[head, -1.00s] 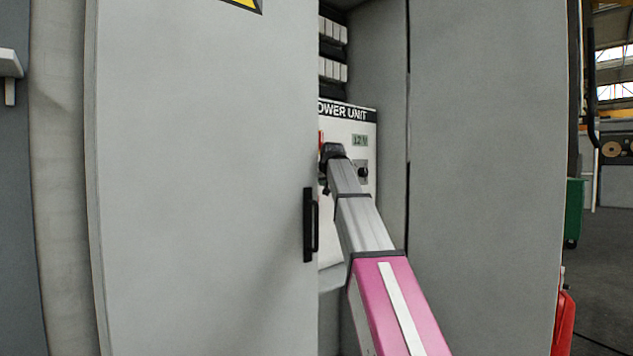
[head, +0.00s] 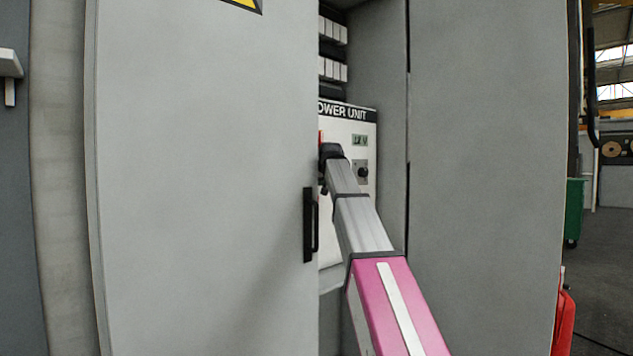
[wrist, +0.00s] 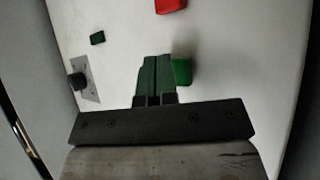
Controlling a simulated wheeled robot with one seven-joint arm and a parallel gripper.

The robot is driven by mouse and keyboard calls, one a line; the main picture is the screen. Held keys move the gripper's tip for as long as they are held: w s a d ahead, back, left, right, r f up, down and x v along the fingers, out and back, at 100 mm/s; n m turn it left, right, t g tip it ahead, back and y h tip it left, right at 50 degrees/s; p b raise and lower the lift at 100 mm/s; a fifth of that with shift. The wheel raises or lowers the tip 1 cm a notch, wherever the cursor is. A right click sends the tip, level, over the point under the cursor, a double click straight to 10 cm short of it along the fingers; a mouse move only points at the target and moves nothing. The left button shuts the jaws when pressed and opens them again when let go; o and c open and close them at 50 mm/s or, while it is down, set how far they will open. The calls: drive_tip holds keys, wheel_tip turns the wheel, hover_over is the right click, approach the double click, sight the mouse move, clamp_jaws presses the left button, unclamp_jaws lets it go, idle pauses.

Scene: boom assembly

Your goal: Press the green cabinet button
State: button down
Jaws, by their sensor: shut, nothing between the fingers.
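The green button (wrist: 182,72) stands out from the white panel of the power unit in the wrist view. My gripper (wrist: 156,62) is shut and empty, its dark green fingers pointing at the panel. The fingers are just left of the button in the picture and overlap its left edge. Whether they touch the button or the panel I cannot tell. In the head view my gripper (head: 329,153) reaches into the open cabinet, in front of the power unit (head: 346,115), and the green button is hidden there.
A red button (wrist: 170,5) is near the green one. A small display (head: 360,140) and a black knob (head: 362,172) are on the panel. The grey cabinet door (head: 200,180) with a black handle (head: 309,225) stands close left of my arm; a side wall (head: 380,60) is at right.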

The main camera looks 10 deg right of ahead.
drive_tip(key=shift+w+a, duration=0.3)
drive_tip(key=shift+w, duration=0.1)
idle(0.8)
drive_tip(key=shift+s, duration=0.1)
drive_tip(key=shift+s+d, duration=0.5)
drive_tip(key=shift+s, duration=0.15)
idle(0.4)
drive_tip(key=s+d, duration=0.1)
drive_tip(key=s, duration=0.1)
drive_tip(key=s+d, duration=0.2)
idle(0.4)
drive_tip(key=shift+s, duration=0.1)
idle(0.4)
